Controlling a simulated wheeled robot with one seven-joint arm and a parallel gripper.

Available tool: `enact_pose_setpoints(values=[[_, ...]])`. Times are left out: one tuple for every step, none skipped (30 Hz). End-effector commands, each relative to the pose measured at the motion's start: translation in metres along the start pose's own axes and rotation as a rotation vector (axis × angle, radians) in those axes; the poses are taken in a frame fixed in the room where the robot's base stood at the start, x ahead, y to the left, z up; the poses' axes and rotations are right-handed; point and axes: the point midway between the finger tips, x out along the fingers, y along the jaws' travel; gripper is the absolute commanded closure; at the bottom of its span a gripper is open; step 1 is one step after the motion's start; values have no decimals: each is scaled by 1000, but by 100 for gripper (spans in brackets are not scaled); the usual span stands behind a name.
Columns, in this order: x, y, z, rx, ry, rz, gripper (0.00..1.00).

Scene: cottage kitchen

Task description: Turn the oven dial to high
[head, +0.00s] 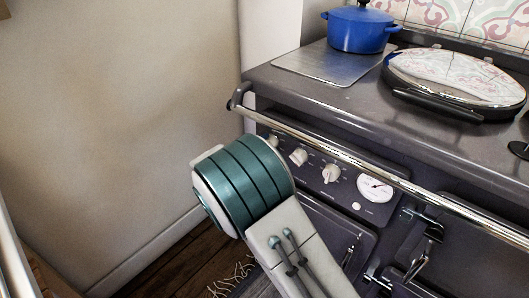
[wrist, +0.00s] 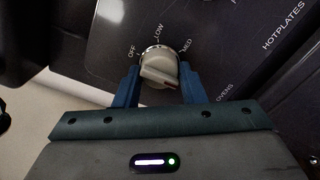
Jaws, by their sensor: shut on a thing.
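The oven dial (wrist: 158,68) is a cream knob with a raised grip bar on the dark control panel, seen in the wrist view. OFF, LOW and MED are printed around it. A red mark on the bar sits at its lower right end, below MED; I cannot read a label there. My gripper (wrist: 159,72) is shut on the dial, one blue finger on each side. In the head view my teal wrist covers the fingers, and I cannot tell for certain which knob they hold.
In the head view, cream knobs (head: 331,173) and a round white gauge (head: 374,188) line the panel. A metal rail (head: 350,158) runs across just above them. A blue pot (head: 360,29) and a lidded hotplate (head: 455,77) are on top. A bare wall (head: 120,110) stands left.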

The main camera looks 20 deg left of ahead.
Motion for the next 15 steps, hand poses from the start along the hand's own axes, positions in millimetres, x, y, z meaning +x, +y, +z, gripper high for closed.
enact_pose_setpoints(values=[[-1, -1, -1, 10, 3, -1, 86], [-1, -1, -1, 15, 3, -1, 86], [-1, -1, -1, 21, 3, -1, 86], [-1, -1, -1, 25, 3, -1, 86], [-1, -1, -1, 28, 3, -1, 86], [-1, 0, -1, 31, 3, -1, 86], [-1, 0, -1, 33, 3, -1, 86], [-1, 0, -1, 34, 3, -1, 86], [-1, 0, -1, 35, 3, -1, 86], [-1, 0, -1, 35, 3, -1, 86], [-1, 0, -1, 36, 3, -1, 86], [-1, 0, -1, 35, 3, -1, 86], [-1, 0, -1, 35, 3, -1, 86], [-1, 0, -1, 35, 2, -1, 86], [-1, 0, -1, 35, 2, -1, 86]])
